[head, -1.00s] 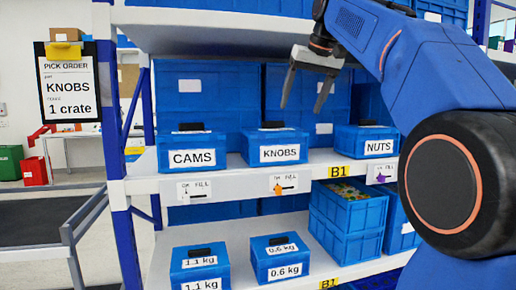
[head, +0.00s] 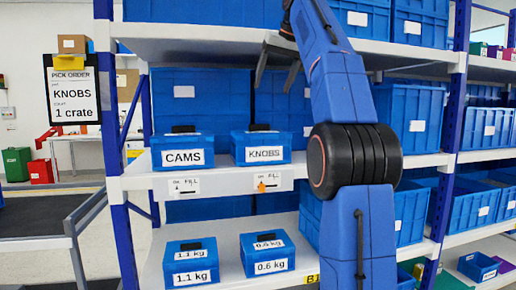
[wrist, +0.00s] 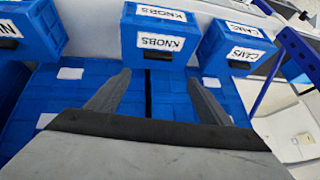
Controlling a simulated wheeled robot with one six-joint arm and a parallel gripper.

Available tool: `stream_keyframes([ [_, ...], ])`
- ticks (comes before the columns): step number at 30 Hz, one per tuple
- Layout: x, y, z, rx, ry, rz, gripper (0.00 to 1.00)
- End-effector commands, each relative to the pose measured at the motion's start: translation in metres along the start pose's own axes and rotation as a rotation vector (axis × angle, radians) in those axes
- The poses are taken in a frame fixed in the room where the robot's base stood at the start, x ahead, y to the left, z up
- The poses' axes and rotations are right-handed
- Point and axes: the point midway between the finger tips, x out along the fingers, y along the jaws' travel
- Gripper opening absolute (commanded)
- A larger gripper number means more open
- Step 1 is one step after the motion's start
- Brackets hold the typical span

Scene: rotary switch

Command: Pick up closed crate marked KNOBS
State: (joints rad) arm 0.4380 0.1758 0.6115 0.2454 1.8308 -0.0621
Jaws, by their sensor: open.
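The closed blue crate marked KNOBS (head: 262,146) sits on the middle shelf, right of the crate marked CAMS (head: 183,150). A dark handle shows on its lid. My gripper (head: 274,78) is open and empty, above and a little behind the KNOBS crate in the head view, and apart from it. In the wrist view the picture is upside down; the KNOBS crate (wrist: 158,42) lies beyond the open fingers (wrist: 152,90). The CAMS crate (wrist: 236,52) is beside it, and another crate (wrist: 28,30) is on the other side.
Large blue bins stand behind the crates on the shelf. The upper shelf (head: 220,50) is close to my gripper. Two closed crates marked 1.1 kg (head: 191,262) and 0.6 kg (head: 267,254) stand below. A pick order sign (head: 72,95) reads KNOBS, 1 crate. My arm hides the NUTS crate in the head view.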

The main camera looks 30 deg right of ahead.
Motion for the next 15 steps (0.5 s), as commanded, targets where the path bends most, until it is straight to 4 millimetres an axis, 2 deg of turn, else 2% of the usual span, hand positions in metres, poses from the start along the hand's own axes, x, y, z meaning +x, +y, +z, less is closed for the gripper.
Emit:
stream_keyframes([
  [15,0.08,0.0,0.001,-0.001,-0.001,0.0,0.73],
])
